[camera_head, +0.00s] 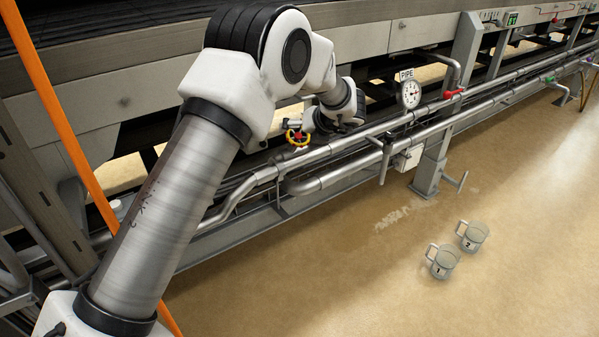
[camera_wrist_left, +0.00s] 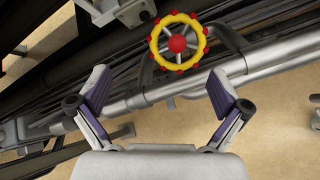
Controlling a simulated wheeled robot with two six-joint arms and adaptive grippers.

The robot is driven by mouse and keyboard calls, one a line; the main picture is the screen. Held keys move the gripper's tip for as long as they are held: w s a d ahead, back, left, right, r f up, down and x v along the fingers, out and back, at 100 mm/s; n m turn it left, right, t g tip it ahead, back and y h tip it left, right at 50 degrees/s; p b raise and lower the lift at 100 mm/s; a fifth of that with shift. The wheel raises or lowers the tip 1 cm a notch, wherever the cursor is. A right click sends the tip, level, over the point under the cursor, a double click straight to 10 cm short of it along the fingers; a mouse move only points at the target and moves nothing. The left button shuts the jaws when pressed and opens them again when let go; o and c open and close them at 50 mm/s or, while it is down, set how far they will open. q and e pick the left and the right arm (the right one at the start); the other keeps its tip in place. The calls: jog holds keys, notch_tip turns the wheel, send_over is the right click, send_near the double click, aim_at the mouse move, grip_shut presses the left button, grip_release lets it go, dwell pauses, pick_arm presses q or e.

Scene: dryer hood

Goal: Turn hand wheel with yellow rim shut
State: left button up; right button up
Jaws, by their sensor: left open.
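The hand wheel with the yellow rim (camera_head: 297,137) sits on the pipework near the middle of the head view, beside my left wrist. In the left wrist view the hand wheel (camera_wrist_left: 178,42) shows a yellow rim with red knobs and a red hub. My left gripper (camera_wrist_left: 157,92) is open and empty. Its two fingers point toward the wheel, which lies beyond the fingertips and slightly right of centre, apart from them. In the head view my left arm hides most of the gripper. My right gripper is not seen.
Grey pipes (camera_head: 330,180) run along the machine around the wheel. A round gauge (camera_head: 410,94) and a red handle (camera_head: 453,94) are farther right. An orange pole (camera_head: 62,130) stands at left. Two jugs (camera_head: 443,262) stand on the open floor.

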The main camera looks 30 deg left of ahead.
aim_at(298, 133)
pick_arm(q)
jog(key=w+n, duration=0.1)
jog(key=n, duration=0.1)
jog(key=w+d+r+n+h+b, duration=0.1)
jog(key=n, duration=0.1)
jog(key=shift+a+f, duration=0.1)
jog(key=shift+a, duration=0.15)
jog(key=b+x, duration=0.2)
jog(key=x, duration=0.4)
jog(key=shift+w+f, duration=0.1)
jog(key=shift+w+a+f, duration=0.1)
jog(key=shift+a+f, duration=0.05)
jog(key=shift+a, duration=0.1)
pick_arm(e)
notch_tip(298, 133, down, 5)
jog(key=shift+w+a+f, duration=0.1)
pick_arm(q)
jog(key=shift+c, duration=0.4)
jog(key=c, duration=1.1)
